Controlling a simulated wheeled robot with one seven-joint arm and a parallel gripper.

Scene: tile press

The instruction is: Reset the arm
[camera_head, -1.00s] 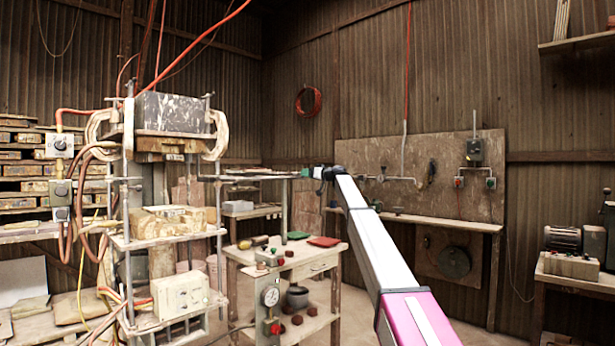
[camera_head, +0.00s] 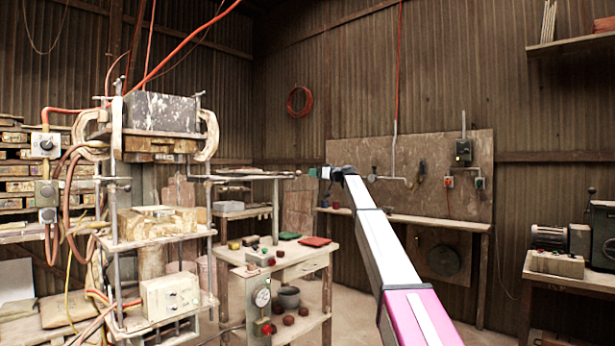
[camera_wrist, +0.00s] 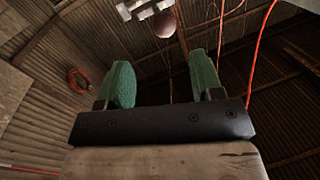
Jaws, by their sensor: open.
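My arm, white with a magenta section, reaches from the lower right of the head view up to the middle. My gripper (camera_head: 311,172) is small there, at the arm's far end, in front of the back wall and to the right of the press. In the wrist view my gripper (camera_wrist: 162,76) shows two green finger pads standing well apart with nothing between them. It is open and empty, and the wrist camera looks up at the roof. The tile press (camera_head: 160,112) stands at the left, apart from my gripper.
A wall shelf bench (camera_head: 430,219) runs behind my arm. A motor bench (camera_head: 570,279) is at the far right. Hoses hang by the press.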

